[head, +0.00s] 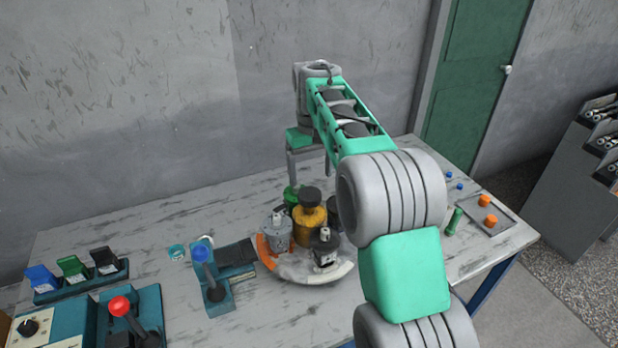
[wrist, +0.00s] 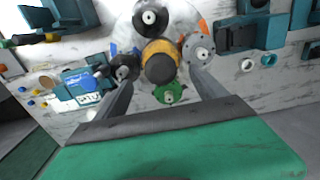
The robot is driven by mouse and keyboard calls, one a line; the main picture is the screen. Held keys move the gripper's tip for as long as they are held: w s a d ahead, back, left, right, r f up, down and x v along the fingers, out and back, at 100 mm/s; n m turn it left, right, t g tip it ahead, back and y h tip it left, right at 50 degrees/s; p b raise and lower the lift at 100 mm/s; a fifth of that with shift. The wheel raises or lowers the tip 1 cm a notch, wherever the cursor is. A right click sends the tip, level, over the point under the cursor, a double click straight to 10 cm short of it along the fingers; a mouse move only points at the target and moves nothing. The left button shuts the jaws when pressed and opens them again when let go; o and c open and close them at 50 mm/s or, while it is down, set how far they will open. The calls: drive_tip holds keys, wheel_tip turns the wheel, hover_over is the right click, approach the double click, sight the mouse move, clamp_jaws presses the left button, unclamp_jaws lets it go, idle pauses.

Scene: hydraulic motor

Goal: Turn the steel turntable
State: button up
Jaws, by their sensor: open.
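The steel turntable (head: 337,272) is a round pale disc with an orange rim section at its left, on the worktable. It also shows in the wrist view (wrist: 127,33). A yellow cylinder with a dark cap (head: 310,218) stands at its centre. Around it are a grey motor part (head: 276,235), a black part (head: 325,248) and a green part (wrist: 170,95). My gripper (head: 306,178) is above the turntable's far side, fingers pointing down. In the wrist view my gripper (wrist: 160,80) is open, its fingers spread on either side of the green part; contact cannot be told.
A blue lever stand (head: 215,285) is left of the turntable. A control box with a red-knobbed lever (head: 120,308) and a holder of coloured bins (head: 75,270) stand further left. A tray with orange pieces (head: 490,218) lies at right. My arm hides the turntable's right side.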

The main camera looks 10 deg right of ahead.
sight(310, 193)
drive_tip(key=shift+w, duration=0.45)
drive_tip(key=shift+f, duration=0.35)
wheel_tip(310, 193, down, 7)
drive_tip(key=shift+a+p, duration=0.1)
drive_tip(key=shift+p, duration=0.45)
drive_tip(key=shift+c, duration=0.5)
clamp_jaws()
